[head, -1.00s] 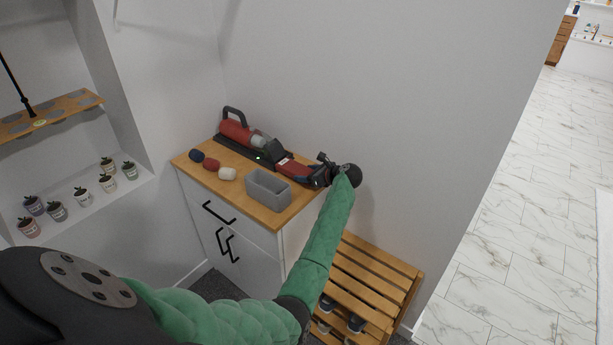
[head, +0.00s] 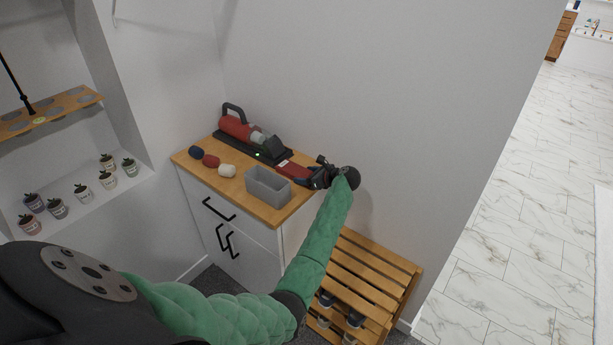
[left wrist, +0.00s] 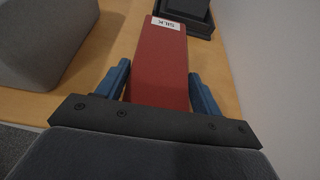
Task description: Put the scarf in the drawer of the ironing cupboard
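The folded red block with a white "SILK" label, which I take for the scarf (head: 292,169), lies on the wooden top of the ironing cupboard (head: 262,208). It shows large in the left wrist view (left wrist: 160,65). My left gripper (head: 305,175) is at its right end, with blue fingers either side of it. In the left wrist view the fingers (left wrist: 160,85) stand apart, with a thin gap beside the scarf at the left. The cupboard's drawer (head: 215,205) is shut, with a black bar handle. My right gripper is out of view.
A grey open bin (head: 268,187) stands just in front of the scarf. A red iron-like appliance (head: 238,128) on a dark base is behind it. Several small rolls (head: 211,161) lie at left. A slatted wooden rack (head: 365,270) stands right of the cupboard, against the wall.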

